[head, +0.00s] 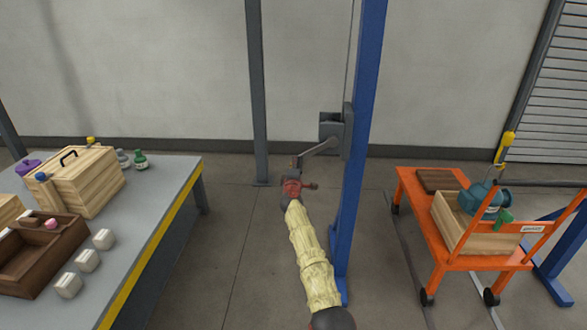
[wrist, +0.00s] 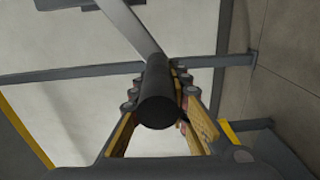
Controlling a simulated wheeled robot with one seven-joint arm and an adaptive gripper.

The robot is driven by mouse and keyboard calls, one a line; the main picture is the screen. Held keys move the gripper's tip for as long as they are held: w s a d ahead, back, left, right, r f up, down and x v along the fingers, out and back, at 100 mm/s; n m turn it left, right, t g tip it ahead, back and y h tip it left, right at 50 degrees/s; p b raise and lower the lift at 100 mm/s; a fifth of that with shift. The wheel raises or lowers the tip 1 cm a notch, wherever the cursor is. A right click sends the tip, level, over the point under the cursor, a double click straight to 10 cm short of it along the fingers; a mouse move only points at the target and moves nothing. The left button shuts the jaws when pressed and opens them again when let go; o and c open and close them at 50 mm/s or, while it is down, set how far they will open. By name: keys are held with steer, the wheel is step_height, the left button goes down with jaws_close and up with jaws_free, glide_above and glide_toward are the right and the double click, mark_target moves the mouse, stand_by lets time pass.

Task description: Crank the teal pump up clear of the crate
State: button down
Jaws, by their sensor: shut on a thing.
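The teal pump (head: 482,196) hangs or sits at the wooden crate (head: 466,238); its upper part shows above the rim, and its lower part is hidden. A yellow hook block (head: 507,142) is right above the pump. The grey winch (head: 333,125) is mounted on the blue post (head: 362,110), and its crank arm (head: 319,148) points left and slightly down. My gripper (head: 297,170) is at the crank's outer end. In the wrist view the fingers (wrist: 160,92) are shut around the crank's black handle (wrist: 158,104).
The crate stands on an orange cart (head: 452,263) with upright rails, and a dark board (head: 438,180) lies on it. A grey workbench (head: 170,180) at left carries a wooden box (head: 85,180), a brown tray (head: 35,252) and bottles. Floor between bench and post is clear.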

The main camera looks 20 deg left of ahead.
mark_target(299, 160)
steer(key=shift+w+d+r+m, duration=0.1)
steer(key=shift+d+r+m, duration=0.1)
steer(key=shift+r, duration=0.4)
steer(key=shift+w+d+r+m, duration=0.1)
steer(key=shift+r+m, duration=0.1)
steer(key=shift+r, duration=0.4)
steer(key=shift+w+d+r+m, duration=0.1)
steer(key=shift+d+r+m, duration=0.1)
steer(key=shift+r, duration=0.4)
stand_by(1.2)
steer(key=c, duration=2.1)
jaws_free()
steer(key=shift+s, duration=0.1)
steer(key=shift+o, duration=0.6)
steer(key=shift+d+r, duration=0.15)
steer(key=shift+d, duration=0.05)
steer(key=o, duration=0.4)
steer(key=shift+f, duration=0.3)
steer(key=shift+c, duration=0.2)
steer(key=shift+f, duration=0.2)
steer(key=shift+a+f, duration=0.2)
